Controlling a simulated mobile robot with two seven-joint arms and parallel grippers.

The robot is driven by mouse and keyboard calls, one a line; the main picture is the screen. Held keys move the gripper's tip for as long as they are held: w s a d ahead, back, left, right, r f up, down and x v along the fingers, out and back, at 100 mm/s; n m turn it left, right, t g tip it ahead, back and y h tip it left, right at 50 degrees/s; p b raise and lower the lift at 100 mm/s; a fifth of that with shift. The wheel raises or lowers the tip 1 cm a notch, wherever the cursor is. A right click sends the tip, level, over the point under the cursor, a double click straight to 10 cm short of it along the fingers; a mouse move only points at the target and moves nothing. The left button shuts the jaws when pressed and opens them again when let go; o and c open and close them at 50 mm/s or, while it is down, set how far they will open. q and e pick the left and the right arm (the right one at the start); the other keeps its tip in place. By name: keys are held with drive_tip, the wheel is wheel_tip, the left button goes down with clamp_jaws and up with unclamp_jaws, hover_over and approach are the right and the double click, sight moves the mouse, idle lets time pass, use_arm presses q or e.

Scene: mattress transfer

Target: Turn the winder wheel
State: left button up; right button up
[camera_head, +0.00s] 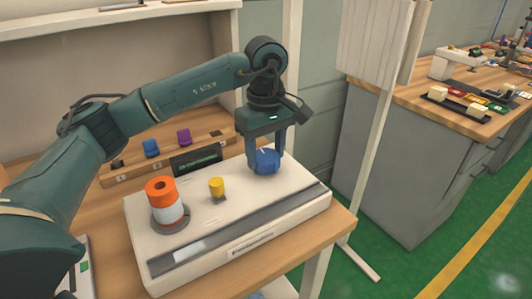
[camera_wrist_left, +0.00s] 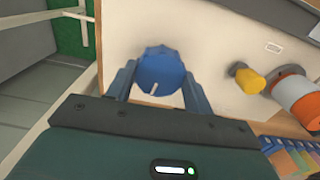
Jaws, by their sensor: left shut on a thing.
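The winder wheel is a blue ridged knob (camera_head: 265,163) at the right end of a cream winder box (camera_head: 222,268). A pale line marks its top. My left gripper (camera_head: 266,160) points down with its fingers around the knob, shut on it. The left wrist view shows the blue knob (camera_wrist_left: 159,72) between the two fingers (camera_wrist_left: 160,90). An orange-topped spool with a white band (camera_head: 166,205) stands upright at the box's left. A small yellow peg (camera_head: 217,187) stands between spool and knob. My right gripper is not in view.
The box sits on a wooden table (camera_head: 110,216). A pale post (camera_head: 366,150) stands to the right, before another workbench (camera_head: 440,95). Green floor lies between.

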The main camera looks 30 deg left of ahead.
sight(265, 156)
use_arm(q)
drive_tip(key=m+b, duration=0.1)
drive_tip(key=m, duration=0.3)
drive_tip(key=shift+m, duration=0.3)
drive_tip(key=m, duration=0.4)
drive_tip(key=shift+m, duration=0.4)
drive_tip(key=shift+r, duration=0.1)
drive_tip(key=o, duration=1)
drive_tip(key=shift+c, duration=0.2)
wheel_tip(265, 156, up, 13)
drive_tip(key=p, duration=0.1)
drive_tip(key=shift+p, duration=0.4)
